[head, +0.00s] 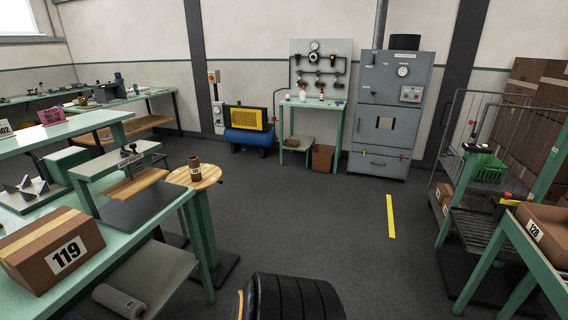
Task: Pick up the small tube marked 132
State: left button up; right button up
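A small brown tube (195,169) stands upright on a round wooden top (208,180) beside the left bench. It carries a white label whose number is too small to read with certainty. A grey-white roll (118,300) with a small label lies on the lower level under the left bench. Neither of my grippers is in view.
A box marked 119 (52,250) sits on the green bench (175,205) at the left. A box marked 128 (545,232) is on the right table. A wire cage trolley (470,150) stands at the right.

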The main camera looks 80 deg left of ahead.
aim_at(193, 162)
jog(key=u, duration=3.5)
